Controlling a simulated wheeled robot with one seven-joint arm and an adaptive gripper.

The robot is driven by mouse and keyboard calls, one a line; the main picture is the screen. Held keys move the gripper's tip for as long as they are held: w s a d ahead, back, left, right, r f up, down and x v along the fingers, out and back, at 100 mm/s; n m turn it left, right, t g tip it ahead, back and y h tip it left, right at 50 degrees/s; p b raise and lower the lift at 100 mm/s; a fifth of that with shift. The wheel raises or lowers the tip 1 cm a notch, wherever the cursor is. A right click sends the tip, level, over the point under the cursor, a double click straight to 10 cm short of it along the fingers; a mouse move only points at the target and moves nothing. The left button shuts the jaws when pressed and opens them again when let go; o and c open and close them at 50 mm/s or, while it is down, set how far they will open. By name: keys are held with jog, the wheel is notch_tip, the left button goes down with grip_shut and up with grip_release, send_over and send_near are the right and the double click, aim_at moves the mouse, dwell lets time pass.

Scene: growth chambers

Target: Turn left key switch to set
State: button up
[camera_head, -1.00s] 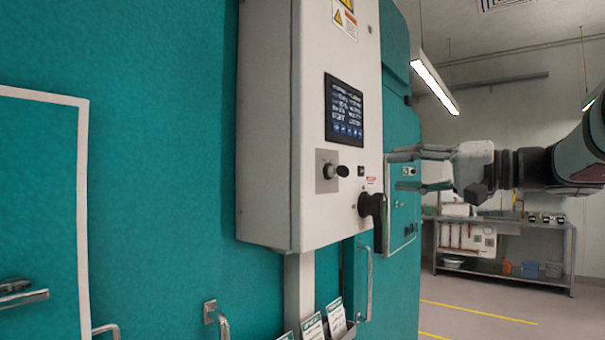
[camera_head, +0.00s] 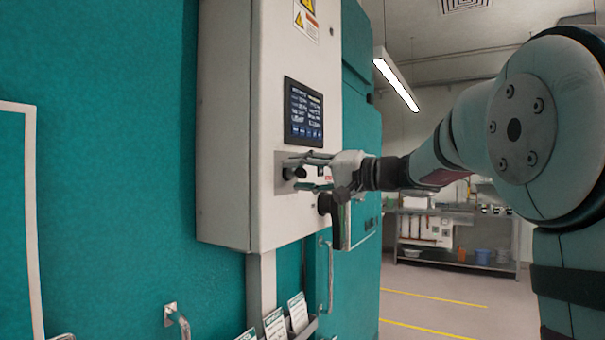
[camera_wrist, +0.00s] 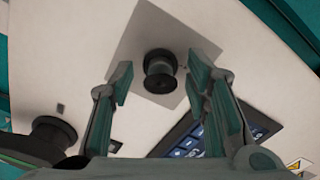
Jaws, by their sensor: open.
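The left key switch is a dark knob on a square grey plate on the control box; in the wrist view the knob (camera_wrist: 160,72) stands out from its plate (camera_wrist: 190,30). In the head view the plate (camera_head: 281,178) shows, with the knob partly hidden behind my fingers. My gripper (camera_head: 302,172) is open in front of the switch. In the wrist view my gripper (camera_wrist: 162,88) has one finger on each side of the knob, with gaps on both sides and nothing held. I cannot read any position marks on the plate.
A dark screen (camera_head: 304,112) sits above the switch, and a large black handle (camera_head: 326,204) sits below right. Both are on the white control box (camera_head: 228,130). A metal bar handle (camera_head: 326,275) and card holders (camera_head: 275,325) are lower. Open floor lies to the right.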

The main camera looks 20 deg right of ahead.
jog(key=shift+c, duration=0.5)
grip_shut()
jog(key=shift+m, duration=0.3)
jog(key=m, duration=0.2)
jog(key=shift+m, duration=0.3)
jog(key=m+p, duration=0.1)
jog(key=m, duration=0.2)
jog(key=shift+m, duration=0.3)
jog(key=shift+m+p, duration=1.3)
jog(key=shift+m, duration=1.3)
